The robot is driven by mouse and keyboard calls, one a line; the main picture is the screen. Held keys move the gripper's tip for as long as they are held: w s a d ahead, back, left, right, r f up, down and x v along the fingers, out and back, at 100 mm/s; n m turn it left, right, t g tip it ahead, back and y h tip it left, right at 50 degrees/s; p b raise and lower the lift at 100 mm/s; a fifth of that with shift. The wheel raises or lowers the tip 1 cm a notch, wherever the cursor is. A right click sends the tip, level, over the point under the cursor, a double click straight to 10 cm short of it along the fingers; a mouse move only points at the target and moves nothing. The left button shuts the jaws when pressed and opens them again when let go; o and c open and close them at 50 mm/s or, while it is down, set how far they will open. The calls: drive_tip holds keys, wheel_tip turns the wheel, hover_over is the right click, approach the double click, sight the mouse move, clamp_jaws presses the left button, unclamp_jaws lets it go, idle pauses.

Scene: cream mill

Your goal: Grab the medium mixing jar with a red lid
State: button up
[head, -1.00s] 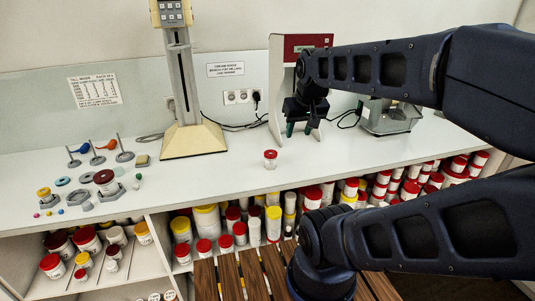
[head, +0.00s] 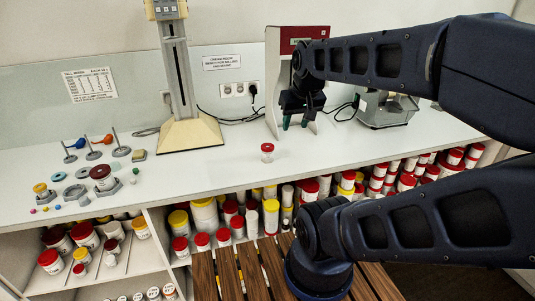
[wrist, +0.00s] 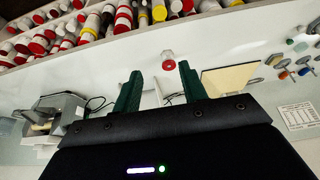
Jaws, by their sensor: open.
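My gripper (head: 296,123) is open and empty, with green fingers pointing down, in front of the red-and-white machine. In the wrist view the two spread fingers of my gripper (wrist: 160,72) have nothing between them. The jar is apart from the fingers.
Shelves under the counter hold many jars with red or yellow lids (head: 203,215). A stand with a beige base (head: 192,134) and a red-and-white machine (head: 287,42) stand at the back. Grey equipment (head: 386,112) sits at right. The counter around the small jar is clear.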

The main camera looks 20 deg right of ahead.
drive_tip(key=o, duration=0.8)
drive_tip(key=shift+c, duration=0.2)
drive_tip(key=shift+w, duration=0.1)
drive_tip(key=n+g, duration=0.5)
drive_tip(key=n, duration=1.1)
hover_over(268, 150)
drive_tip(key=w, duration=0.3)
wheel_tip(268, 150, down, 17)
drive_tip(key=shift+s+d+f, duration=0.1)
drive_tip(key=shift+d+f, duration=0.05)
drive_tip(key=shift+f, duration=2.4)
drive_tip(key=shift+s+d+f, duration=0.1)
drive_tip(key=shift+d+f, duration=0.05)
drive_tip(key=shift+f, duration=2.35)
